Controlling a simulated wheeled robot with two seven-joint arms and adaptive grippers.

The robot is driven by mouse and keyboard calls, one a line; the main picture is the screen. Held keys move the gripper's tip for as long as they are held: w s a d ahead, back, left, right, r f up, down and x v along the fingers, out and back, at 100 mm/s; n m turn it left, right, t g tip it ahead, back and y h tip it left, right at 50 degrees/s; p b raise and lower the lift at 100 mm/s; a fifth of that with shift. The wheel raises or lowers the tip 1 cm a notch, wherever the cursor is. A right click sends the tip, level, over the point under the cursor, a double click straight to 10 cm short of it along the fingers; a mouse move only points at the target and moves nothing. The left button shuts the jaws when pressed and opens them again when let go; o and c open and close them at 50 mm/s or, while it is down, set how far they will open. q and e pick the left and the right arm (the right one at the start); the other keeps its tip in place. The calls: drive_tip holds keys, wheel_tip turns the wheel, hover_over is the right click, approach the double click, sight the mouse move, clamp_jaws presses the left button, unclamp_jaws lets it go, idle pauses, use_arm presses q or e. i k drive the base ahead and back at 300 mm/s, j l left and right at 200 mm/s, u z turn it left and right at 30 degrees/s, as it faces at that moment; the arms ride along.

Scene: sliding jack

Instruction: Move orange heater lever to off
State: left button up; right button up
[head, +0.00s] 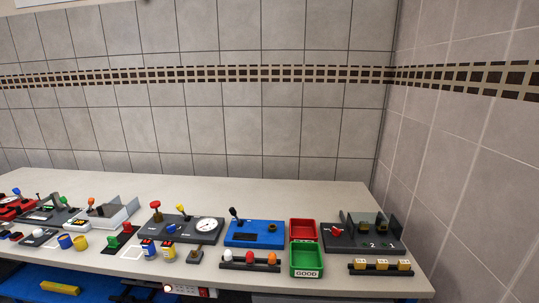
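A small lever with an orange knob (91,202) stands at the left part of the bench, beside a grey metal device with upright plates (118,210). It is the only orange-topped lever that I can make out, and its marks are too small to read, so I cannot tell which position is off. A small unit with a yellow-orange face (80,222) sits just in front of it. Neither of my grippers shows in the head view.
Close by stand a black panel with red and yellow levers and a gauge (207,225), and a blue box with a black lever (254,234). Red (302,222) and green (306,273) bins stand further right. The bench's back strip (250,187) is clear.

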sight(91, 200)
drive_tip(key=u, duration=1.4)
drive_tip(key=i+j+z, duration=0.6)
drive_tip(key=j+z, duration=0.25)
